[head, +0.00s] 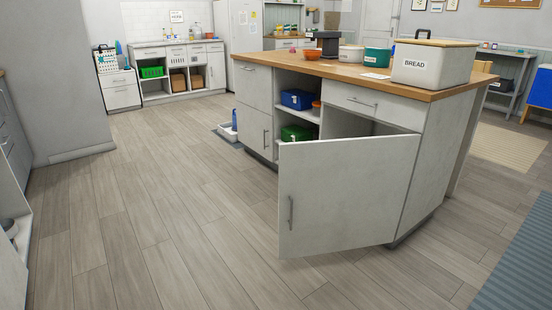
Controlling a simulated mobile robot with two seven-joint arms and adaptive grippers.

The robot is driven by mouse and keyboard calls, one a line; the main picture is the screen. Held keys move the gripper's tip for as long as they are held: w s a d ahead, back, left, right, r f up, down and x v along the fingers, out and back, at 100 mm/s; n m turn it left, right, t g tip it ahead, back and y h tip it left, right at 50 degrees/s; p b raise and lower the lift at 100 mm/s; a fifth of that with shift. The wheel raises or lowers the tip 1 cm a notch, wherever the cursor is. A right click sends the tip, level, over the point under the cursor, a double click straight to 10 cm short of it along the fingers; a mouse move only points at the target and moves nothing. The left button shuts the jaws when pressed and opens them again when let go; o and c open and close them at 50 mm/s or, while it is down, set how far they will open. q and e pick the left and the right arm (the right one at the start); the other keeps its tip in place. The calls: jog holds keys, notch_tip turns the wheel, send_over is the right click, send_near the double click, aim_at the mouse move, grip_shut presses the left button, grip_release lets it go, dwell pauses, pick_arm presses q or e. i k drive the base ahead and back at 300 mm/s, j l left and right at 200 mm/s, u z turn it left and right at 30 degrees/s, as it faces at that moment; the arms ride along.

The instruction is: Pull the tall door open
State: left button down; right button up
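A wood-topped kitchen island (433,150) stands right of the middle. A pale grey cabinet door (345,195) on its near side, hinged at its right edge, stands swung out at a wide angle, with a vertical handle (291,210) near its left edge. The compartment behind it is mostly hidden by the door. At the back are a tall white fridge-like unit (245,27), which looks shut, and a white panelled room door (380,22), also shut. I cannot tell which of these doors is the tall door. Neither of my grippers is in view.
A white bread bin (432,64) and several pots stand on the island top. Blue (297,99) and green (296,132) bins sit on its open shelves. A blue bottle stands by its left end. The wooden floor (170,200) left of the island is clear.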

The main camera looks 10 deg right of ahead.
aim_at(337, 195)
jog(key=i+z, duration=0.1)
jog(key=z, duration=0.25)
jog(key=j+z, duration=0.1)
jog(key=z, duration=0.25)
jog(key=i+j+z, duration=0.1)
jog(key=z, duration=0.25)
jog(key=i+j+z, duration=0.3)
jog(key=j+z, duration=0.15)
jog(key=j, duration=0.15)
jog(key=i+j+z, duration=0.2)
jog(key=j, duration=0.15)
jog(key=i+j+z, duration=0.15)
jog(key=j, duration=0.4)
jog(key=j+z, duration=0.1)
jog(key=j, duration=0.4)
jog(key=i+j, duration=0.1)
jog(key=j, duration=1)
jog(key=i+z, duration=0.05)
jog(key=i, duration=0.05)
